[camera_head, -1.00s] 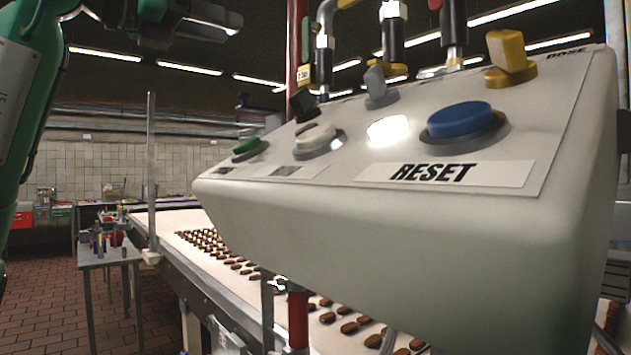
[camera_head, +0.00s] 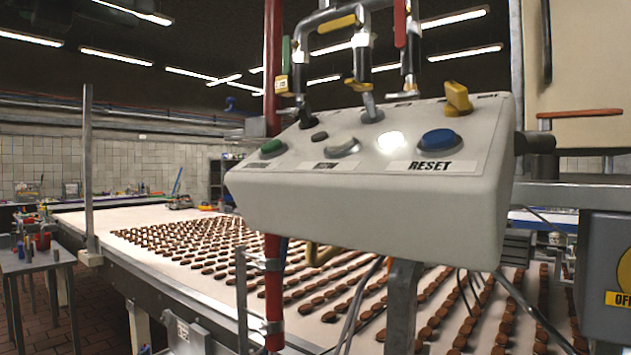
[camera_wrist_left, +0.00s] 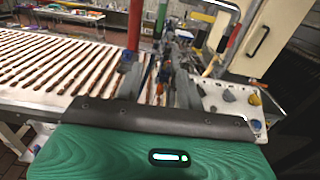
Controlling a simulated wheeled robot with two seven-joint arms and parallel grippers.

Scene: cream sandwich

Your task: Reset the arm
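The pale grey control box (camera_head: 370,205) stands above the conveyor in the head view. It has a RESET label (camera_head: 433,166) beneath a blue button (camera_head: 438,140), a lit white lamp (camera_head: 390,142), a pale button (camera_head: 341,149) and a green button (camera_head: 272,148). A yellow knob (camera_head: 457,97) sits at its upper right. The box also shows at the right in the left wrist view (camera_wrist_left: 220,110). My left gripper (camera_wrist_left: 158,75) shows only in the left wrist view, its dark fingers apart, with the box to their right. My right gripper is in neither view.
A conveyor (camera_head: 150,220) with rows of brown biscuits runs behind and below the box. A red post (camera_head: 273,290) and pipes stand by it. A metal side table (camera_head: 35,262) is at the left, and a grey machine housing (camera_head: 607,270) at the right.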

